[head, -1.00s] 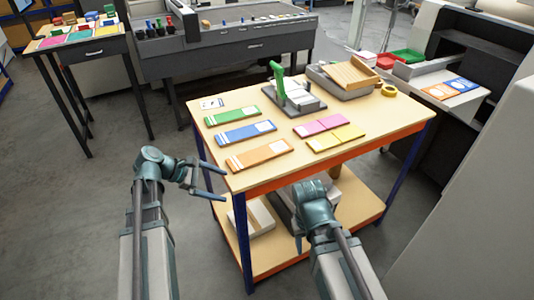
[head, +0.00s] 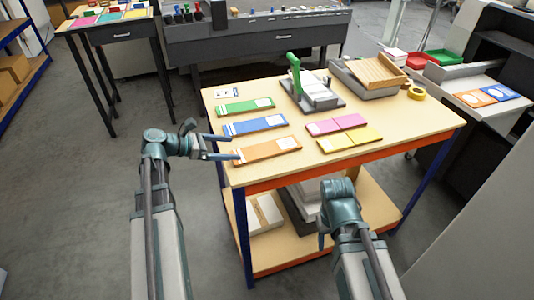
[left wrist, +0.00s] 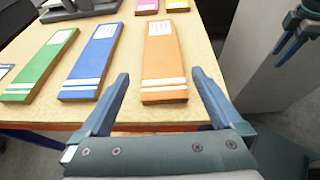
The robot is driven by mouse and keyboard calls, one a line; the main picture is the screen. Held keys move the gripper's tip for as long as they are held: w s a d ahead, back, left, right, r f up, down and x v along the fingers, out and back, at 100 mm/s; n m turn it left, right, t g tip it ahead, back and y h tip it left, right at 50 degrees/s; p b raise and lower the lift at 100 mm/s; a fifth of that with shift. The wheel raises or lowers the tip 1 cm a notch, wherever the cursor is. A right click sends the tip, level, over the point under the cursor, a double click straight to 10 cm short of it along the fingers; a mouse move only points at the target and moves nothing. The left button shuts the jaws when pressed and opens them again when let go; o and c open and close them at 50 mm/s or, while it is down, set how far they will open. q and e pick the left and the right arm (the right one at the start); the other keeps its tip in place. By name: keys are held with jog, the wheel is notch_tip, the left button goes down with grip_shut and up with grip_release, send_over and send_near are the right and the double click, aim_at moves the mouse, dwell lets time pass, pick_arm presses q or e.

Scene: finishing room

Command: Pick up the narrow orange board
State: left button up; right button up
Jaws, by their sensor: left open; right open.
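The narrow orange board (head: 267,150) lies flat on the near left part of the wooden table top, with white stripes at its left end and a white label at its right end. In the left wrist view the orange board (left wrist: 163,65) lies just ahead of the jaws, its striped end nearest. My left gripper (head: 234,147) is open and empty at the table's left edge; in the left wrist view its fingers (left wrist: 160,88) are spread wide on either side of the board's line. My right gripper (head: 322,240) hangs low in front of the table, its fingers partly hidden.
The blue board (head: 255,126) and green board (head: 246,107) lie behind the orange one. Pink (head: 336,124) and yellow (head: 349,139) boards lie to its right. A green-handled device (head: 311,92) stands further back. The table's lower shelf (head: 285,252) holds boxes.

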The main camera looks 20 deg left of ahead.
aim_at(259, 150)
pick_arm(q)
jog(key=shift+b+x, duration=0.5)
jog(key=shift+x, duration=1.65)
jog(key=shift+w+d+f+b, duration=0.2)
jog(key=shift+d+f+b, duration=0.1)
jog(key=shift+d, duration=0.05)
jog(key=b+x, duration=0.1)
jog(key=x, duration=0.3)
jog(key=shift+d+f+b, duration=0.1)
jog(key=shift+d+b, duration=0.05)
jog(key=shift+b, duration=0.2)
jog(key=c, duration=1.1)
